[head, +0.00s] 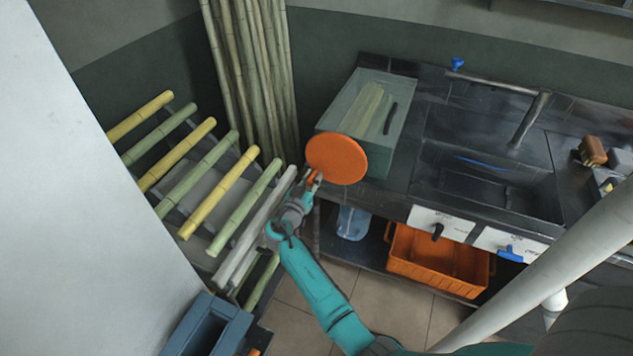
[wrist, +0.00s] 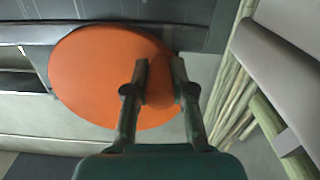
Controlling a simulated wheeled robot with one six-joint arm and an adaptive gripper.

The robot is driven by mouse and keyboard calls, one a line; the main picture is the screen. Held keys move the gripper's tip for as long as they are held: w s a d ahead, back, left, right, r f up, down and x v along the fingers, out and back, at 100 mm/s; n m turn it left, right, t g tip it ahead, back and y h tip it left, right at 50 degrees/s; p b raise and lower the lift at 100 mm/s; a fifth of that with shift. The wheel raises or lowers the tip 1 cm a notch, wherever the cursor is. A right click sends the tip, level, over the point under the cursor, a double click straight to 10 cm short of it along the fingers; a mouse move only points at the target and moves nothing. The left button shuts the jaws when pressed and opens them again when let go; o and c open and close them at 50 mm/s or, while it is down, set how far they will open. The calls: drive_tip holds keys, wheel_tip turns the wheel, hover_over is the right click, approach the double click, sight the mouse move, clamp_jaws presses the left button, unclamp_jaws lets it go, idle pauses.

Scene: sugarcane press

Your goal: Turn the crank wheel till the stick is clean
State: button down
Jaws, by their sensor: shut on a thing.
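The crank wheel (head: 337,158) is an orange disc on the front of a grey-green box-shaped press (head: 378,150), at the left end of the counter. My gripper (head: 315,178) is at the wheel's lower left edge. In the wrist view, my gripper (wrist: 160,75) has its two fingers on either side of an orange handle-like part in front of the crank wheel (wrist: 95,75), shut on it. Pale green cane pieces (head: 362,108) and a dark bar (head: 390,118) show in the top of the press. I cannot tell which stick is the task's, nor how clean it is.
A rack of yellow and green canes (head: 219,205) stands left, close beside my arm. Tall bamboo poles (head: 250,75) lean behind. An orange crate (head: 440,262) and a clear jug (head: 352,224) sit under the counter. A blue bin (head: 208,327) is at front left.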

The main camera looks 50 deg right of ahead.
drive_tip(key=shift+w+a+r, duration=0.2)
drive_tip(key=shift+w+r, duration=0.3)
drive_tip(key=c, duration=1)
unclamp_jaws()
drive_tip(key=shift+a, duration=0.1)
drive_tip(key=v, duration=1.2)
